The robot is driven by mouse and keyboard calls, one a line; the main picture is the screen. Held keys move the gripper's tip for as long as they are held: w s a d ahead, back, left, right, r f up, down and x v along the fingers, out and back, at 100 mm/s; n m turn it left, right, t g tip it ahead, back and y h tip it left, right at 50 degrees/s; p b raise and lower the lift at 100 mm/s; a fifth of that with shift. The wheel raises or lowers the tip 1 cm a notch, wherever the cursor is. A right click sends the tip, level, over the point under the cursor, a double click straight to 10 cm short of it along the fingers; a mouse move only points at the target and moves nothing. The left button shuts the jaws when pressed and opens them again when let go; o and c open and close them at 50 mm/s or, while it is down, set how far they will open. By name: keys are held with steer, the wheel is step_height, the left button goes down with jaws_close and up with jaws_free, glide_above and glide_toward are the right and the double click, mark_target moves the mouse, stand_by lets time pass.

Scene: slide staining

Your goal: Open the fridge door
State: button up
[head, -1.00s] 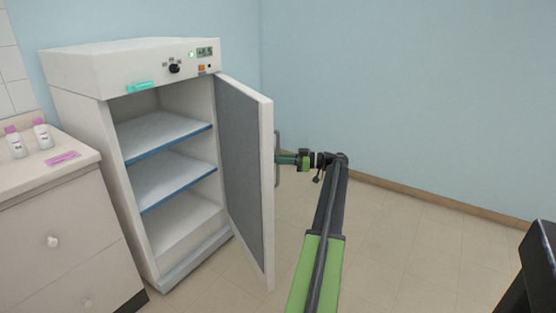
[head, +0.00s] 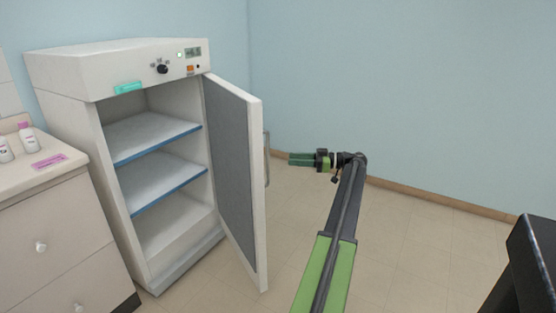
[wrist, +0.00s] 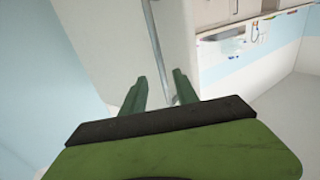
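The white fridge (head: 62,70) stands at the left of the head view with its door (head: 256,190) swung wide open. Its shelves look empty. The door's vertical metal handle (head: 267,160) is on the outer face, toward the right. My gripper (head: 291,159) is to the right of the handle, with a small gap between them.
A counter with drawers (head: 50,215) stands left of the fridge, with small white bottles (head: 28,138) and a pink label (head: 48,161) on it. A dark object (head: 530,260) is at the lower right edge. The floor to the right of the door is clear.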

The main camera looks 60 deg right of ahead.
steer(key=v, duration=0.6)
steer(key=shift+s, duration=0.2)
steer(key=shift+c, duration=0.4)
